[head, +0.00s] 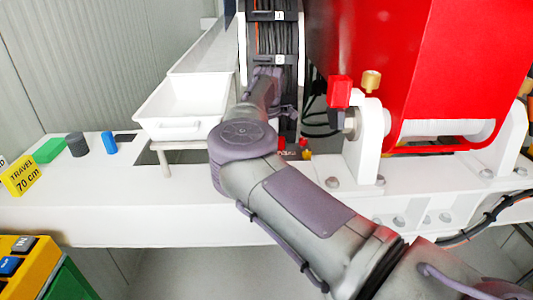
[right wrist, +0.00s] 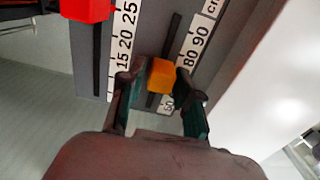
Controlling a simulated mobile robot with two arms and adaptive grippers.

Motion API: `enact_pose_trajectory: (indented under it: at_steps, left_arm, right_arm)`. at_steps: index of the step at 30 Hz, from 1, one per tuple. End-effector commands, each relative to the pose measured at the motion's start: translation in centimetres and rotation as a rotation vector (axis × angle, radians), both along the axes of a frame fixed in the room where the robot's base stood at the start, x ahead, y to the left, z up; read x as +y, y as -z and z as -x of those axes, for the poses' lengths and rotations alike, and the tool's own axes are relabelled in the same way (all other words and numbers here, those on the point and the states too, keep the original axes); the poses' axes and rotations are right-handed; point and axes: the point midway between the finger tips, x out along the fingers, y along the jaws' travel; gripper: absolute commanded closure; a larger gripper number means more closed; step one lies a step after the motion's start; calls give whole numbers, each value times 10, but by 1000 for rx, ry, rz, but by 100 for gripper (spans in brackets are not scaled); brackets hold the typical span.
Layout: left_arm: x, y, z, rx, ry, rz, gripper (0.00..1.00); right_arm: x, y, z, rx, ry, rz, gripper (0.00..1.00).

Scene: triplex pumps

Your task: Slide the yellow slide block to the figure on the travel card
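The yellow travel card (head: 22,178) at the left of the head view reads "TRAVEL 70 cm". In the right wrist view the orange-yellow slide block (right wrist: 160,75) sits on a dark vertical slot, beside a white scale strip (right wrist: 196,42). The marks 80 and 90 show above the block and 50 shows just below it. The 60 and 70 marks are hidden. My right gripper (right wrist: 161,73) has one finger on each side of the block, close to it. I cannot tell whether both fingers touch it. My left gripper is out of view.
A red block (right wrist: 86,9) sits on a second slot with its own scale strip (right wrist: 124,48). In the head view, a white tray (head: 184,108) stands left of my right arm. A red housing (head: 430,60) and white brackets (head: 369,140) stand to the right.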

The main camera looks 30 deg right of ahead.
Motion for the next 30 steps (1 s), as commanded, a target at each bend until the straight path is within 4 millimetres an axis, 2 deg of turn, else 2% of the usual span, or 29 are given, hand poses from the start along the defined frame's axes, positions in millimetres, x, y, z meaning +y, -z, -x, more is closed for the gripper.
enact_pose_trajectory:
  at_steps: [2,10,14,17,24,30]
  left_arm:
    - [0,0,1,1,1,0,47]
    - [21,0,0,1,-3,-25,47]
    - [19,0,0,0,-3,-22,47]
    - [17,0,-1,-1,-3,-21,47]
    - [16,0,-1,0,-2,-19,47]
    - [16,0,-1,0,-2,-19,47]
  right_arm:
    - [1,0,0,0,-1,0,50]
    - [1,0,0,1,-1,-1,50]
    - [1,-8,0,0,-1,0,50]
    - [0,-24,-1,-3,-1,1,50]
    - [1,-76,-1,-2,-2,1,50]
    - [1,-108,-1,-1,-2,1,50]
